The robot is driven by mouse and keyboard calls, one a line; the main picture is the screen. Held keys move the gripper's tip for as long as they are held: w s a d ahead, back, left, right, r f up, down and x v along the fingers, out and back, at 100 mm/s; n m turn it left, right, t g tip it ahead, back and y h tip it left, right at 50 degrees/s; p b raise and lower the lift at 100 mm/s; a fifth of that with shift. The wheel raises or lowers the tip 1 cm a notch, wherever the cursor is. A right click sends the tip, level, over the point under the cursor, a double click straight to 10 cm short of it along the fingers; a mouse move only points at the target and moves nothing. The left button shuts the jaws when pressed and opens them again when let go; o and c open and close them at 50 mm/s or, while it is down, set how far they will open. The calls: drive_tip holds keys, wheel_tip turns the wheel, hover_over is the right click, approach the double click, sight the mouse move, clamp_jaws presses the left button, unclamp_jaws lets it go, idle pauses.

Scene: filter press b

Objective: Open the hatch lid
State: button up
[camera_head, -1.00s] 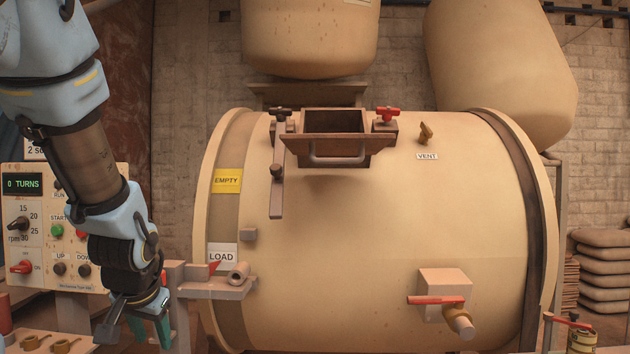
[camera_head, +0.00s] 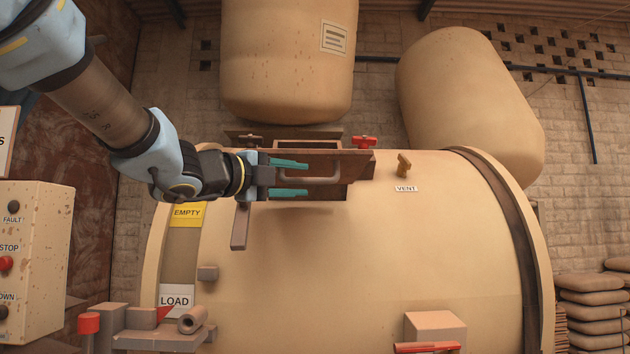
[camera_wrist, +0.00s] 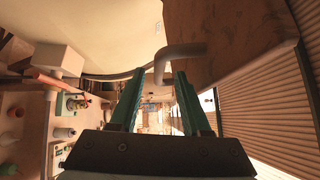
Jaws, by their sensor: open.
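The brown hatch lid (camera_head: 359,170) sits at the top of the tan drum, a U-shaped bar handle on its front. A dark clamp (camera_head: 250,140) is at its left and a red-knobbed clamp (camera_head: 366,142) at its right. My gripper (camera_head: 306,179) is open, in front of the lid, its green fingers pointing right, above and below the handle (camera_head: 327,181). In the wrist view, the handle's bent end (camera_wrist: 160,68) shows between or just beyond the fingertips (camera_wrist: 159,76); contact cannot be told. The lid (camera_wrist: 230,35) is at upper right. My fingers hide part of it.
The drum (camera_head: 330,270) fills the middle. A vent fitting (camera_head: 404,165) stands right of the lid. A brown lever (camera_head: 240,228) hangs below my gripper. A large tan vessel (camera_head: 290,70) is above. A control panel (camera_head: 30,260) is at left.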

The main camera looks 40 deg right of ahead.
sight(311, 181)
drive_tip(key=d, duration=0.4)
drive_tip(key=d+p, duration=0.1)
drive_tip(key=d, duration=0.1)
drive_tip(key=shift+w+d+r, duration=0.2)
drive_tip(key=shift+w, duration=0.1)
clamp_jaws()
idle(1.1)
